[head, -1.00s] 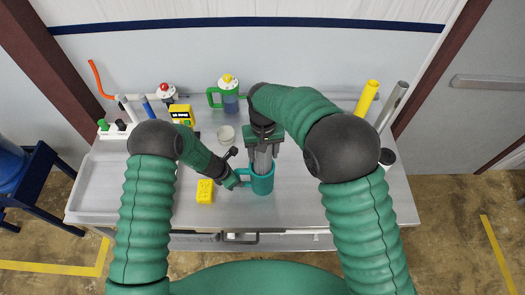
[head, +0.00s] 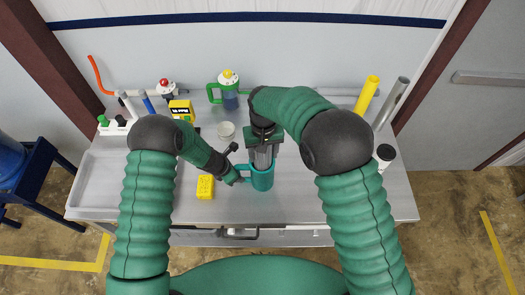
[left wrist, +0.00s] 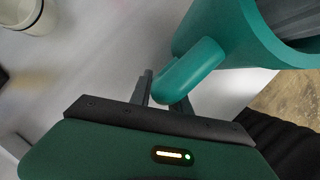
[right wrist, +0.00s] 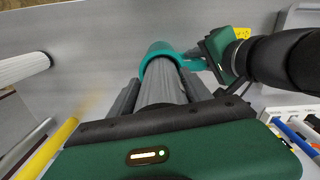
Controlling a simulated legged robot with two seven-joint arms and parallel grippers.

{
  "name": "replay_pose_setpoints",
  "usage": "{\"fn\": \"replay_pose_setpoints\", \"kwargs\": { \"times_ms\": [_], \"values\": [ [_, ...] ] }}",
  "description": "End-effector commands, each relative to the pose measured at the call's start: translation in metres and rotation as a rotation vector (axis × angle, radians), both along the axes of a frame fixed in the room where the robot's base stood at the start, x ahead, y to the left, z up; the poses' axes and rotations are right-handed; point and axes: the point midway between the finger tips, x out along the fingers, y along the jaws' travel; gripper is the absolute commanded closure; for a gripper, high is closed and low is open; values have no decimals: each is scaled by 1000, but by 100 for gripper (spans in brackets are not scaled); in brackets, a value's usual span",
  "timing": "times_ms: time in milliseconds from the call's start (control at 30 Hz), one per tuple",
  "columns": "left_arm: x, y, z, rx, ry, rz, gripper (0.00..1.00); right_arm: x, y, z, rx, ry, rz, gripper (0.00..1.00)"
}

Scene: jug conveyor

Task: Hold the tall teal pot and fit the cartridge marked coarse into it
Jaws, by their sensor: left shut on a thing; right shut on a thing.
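The tall teal pot (head: 262,180) stands on the table near its front middle. My left gripper (head: 238,178) is shut on the pot's handle, which shows between its fingers in the left wrist view (left wrist: 190,72). My right gripper (head: 263,143) is above the pot, shut on a grey cylindrical cartridge (head: 263,158). In the right wrist view the cartridge (right wrist: 163,85) is ribbed and its lower end sits within the pot's rim (right wrist: 158,48). How deep it sits is hidden. No marking on the cartridge is readable.
A yellow block (head: 205,188) lies left of the pot. A pale cup (head: 225,131), a green-handled jug (head: 229,95) and a yellow box (head: 181,108) stand behind. Yellow (head: 367,98) and grey (head: 394,100) tubes rise at the right, near a white, black-topped cylinder (head: 384,154). The front right tabletop is clear.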

Motion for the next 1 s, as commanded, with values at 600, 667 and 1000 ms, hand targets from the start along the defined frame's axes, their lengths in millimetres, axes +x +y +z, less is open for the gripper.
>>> {"fn": "replay_pose_setpoints", "kwargs": {
  "times_ms": [600,667,1000],
  "values": [
    [-3,-4,-2,-4,5,-6,100,-1,2,-16,4,0,2,100],
    [-3,-4,-2,-4,5,-6,100,0,2,-18,4,0,2,100],
    [-2,-4,-2,-5,4,-6,100,0,2,-26,4,0,2,100]
  ]
}}
